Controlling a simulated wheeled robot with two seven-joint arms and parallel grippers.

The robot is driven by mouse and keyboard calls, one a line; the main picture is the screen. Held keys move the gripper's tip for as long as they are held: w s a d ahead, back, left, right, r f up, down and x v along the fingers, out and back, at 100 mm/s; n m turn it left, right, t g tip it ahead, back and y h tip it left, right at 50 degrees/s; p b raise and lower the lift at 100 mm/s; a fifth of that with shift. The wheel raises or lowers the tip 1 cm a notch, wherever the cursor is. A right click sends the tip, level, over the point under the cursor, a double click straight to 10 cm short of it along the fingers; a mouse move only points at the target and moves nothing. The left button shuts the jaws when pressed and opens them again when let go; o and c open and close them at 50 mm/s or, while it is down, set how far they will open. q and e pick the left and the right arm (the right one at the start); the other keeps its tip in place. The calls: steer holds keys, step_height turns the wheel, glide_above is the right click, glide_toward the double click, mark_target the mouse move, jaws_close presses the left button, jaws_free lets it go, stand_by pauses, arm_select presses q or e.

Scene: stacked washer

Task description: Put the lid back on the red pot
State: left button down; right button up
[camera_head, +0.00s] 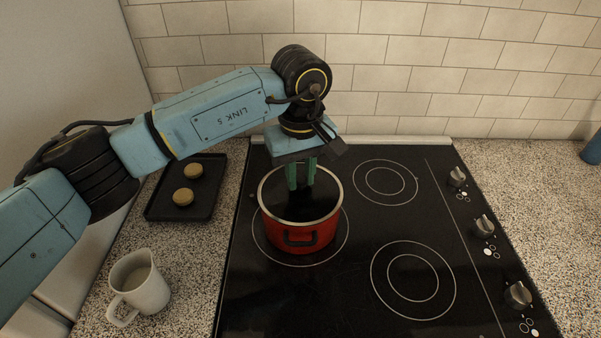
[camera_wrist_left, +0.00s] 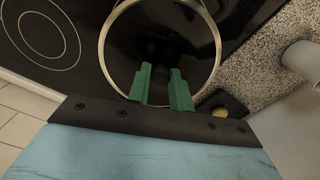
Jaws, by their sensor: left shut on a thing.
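The red pot (camera_head: 300,239) stands upright on the left part of the black cooktop, its dark handle toward me. A dark lid with a pale metal rim (camera_head: 322,207) appears level with the pot's mouth; it also shows in the left wrist view (camera_wrist_left: 195,45). I cannot tell whether its rim touches the pot all round. My left gripper (camera_head: 301,185) points down over the middle, its green fingers shut on the lid's knob, which they mostly hide. The fingers also show in the left wrist view (camera_wrist_left: 161,75). My right gripper is not in view.
A white mug (camera_head: 147,291) stands on the speckled counter at the front left. A dark tray (camera_head: 207,206) with two round cookies lies behind it. Control knobs (camera_head: 484,225) line the cooktop's right side. The other burners are clear. A tiled wall (camera_head: 420,75) closes the back.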

arm_select(q)
steer(key=shift+b, duration=0.3)
stand_by(0.5)
stand_by(0.3)
steer(key=c, duration=0.7)
jaws_free()
steer(key=shift+r, duration=0.15)
steer(key=shift+r+p, duration=1.55)
steer(key=shift+r, duration=1.85)
jaws_close()
